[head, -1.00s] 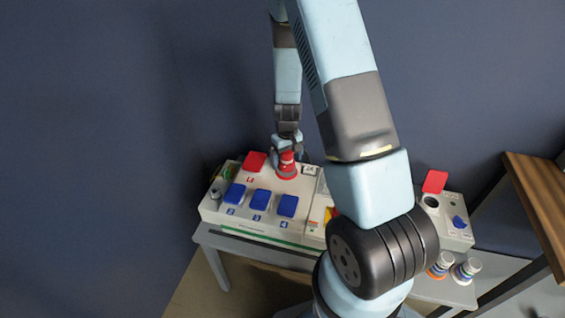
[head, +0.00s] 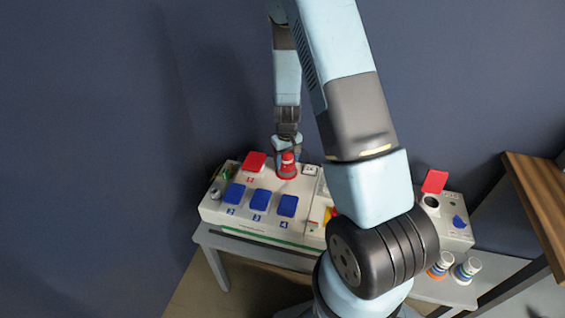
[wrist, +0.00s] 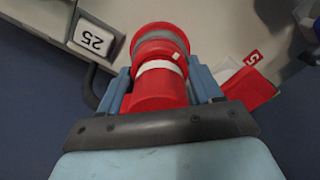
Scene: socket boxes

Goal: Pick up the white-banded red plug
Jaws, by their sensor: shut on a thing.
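The red plug with a white band (wrist: 160,72) is between the fingers of my gripper (wrist: 162,88) in the wrist view, and the gripper is shut on it. In the head view the red plug (head: 288,159) stands at the back of the white socket box (head: 225,208), at a round red socket (head: 286,173). My gripper (head: 287,150) comes down on it from behind. I cannot tell whether the plug is fully seated in the socket.
A raised red lid (head: 254,161) and blue lids (head: 260,199) lie left and in front of the plug. A second box (head: 455,222) and two ringed plugs (head: 466,270) are at the right. A wooden surface (head: 540,190) stands far right.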

